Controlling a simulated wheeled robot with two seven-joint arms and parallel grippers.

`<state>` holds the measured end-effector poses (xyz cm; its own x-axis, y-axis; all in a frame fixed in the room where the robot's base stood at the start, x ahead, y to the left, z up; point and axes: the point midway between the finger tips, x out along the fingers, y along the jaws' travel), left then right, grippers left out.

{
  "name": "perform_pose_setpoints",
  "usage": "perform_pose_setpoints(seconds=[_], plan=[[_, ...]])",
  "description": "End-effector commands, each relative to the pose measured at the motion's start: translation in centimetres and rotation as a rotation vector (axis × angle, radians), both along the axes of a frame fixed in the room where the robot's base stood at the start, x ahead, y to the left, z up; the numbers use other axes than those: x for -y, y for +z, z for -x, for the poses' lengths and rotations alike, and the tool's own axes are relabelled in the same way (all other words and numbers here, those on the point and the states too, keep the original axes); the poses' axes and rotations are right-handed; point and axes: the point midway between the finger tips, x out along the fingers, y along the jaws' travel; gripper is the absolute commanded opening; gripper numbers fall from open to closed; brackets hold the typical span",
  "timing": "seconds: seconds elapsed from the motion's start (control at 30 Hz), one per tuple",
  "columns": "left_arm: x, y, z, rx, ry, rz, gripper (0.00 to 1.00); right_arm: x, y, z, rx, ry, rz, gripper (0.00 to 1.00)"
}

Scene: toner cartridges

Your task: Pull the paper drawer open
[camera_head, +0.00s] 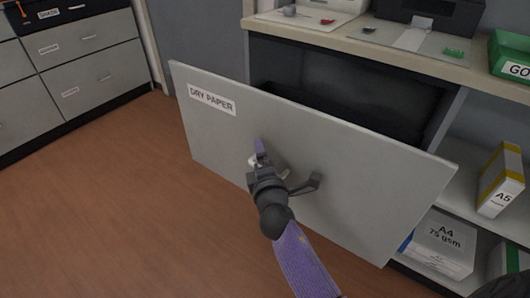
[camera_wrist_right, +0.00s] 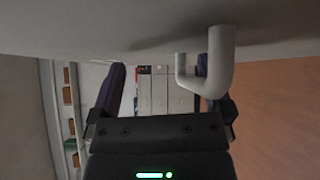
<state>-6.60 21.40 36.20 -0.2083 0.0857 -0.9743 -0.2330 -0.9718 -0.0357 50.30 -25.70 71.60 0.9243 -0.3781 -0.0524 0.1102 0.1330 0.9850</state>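The paper drawer has a large light-grey front (camera_head: 370,165) labelled DRY PAPER. It stands out from the cabinet, with a dark gap (camera_head: 340,85) behind its top edge. My right gripper (camera_head: 285,167) is at the drawer front, its fingers apart. The pale handle (camera_head: 252,162) is mostly hidden by the gripper in the head view. In the right wrist view the hook-shaped handle (camera_wrist_right: 222,70) overlaps the right finger, and the left finger is well apart from it. I cannot tell whether the finger touches the handle. My left gripper is not in view.
The counter (camera_head: 345,42) above the drawer holds small coloured pieces and a green bin (camera_head: 510,60). Shelves at right hold an A5 box (camera_head: 500,180) and an A4 paper pack (camera_head: 440,243). The brown floor (camera_head: 110,210) left of the drawer is clear.

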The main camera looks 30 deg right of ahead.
Motion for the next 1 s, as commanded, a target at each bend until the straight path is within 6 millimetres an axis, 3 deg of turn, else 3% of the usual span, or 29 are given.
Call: perform_pose_setpoints(seconds=[0.03,0.17,0.2,1.0], plan=[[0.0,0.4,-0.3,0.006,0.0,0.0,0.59,0.0,7.8,-0.1,0.188,0.009,0.043,0.53],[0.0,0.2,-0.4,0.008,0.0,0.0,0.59,0.0,7.7,-0.1,0.187,0.008,0.043,0.53],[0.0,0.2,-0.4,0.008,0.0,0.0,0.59,0.1,1.2,-0.2,0.017,0.004,0.019,0.53],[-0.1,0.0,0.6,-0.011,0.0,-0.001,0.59,-2.6,-0.5,6.7,0.007,0.0,0.01,0.52]])
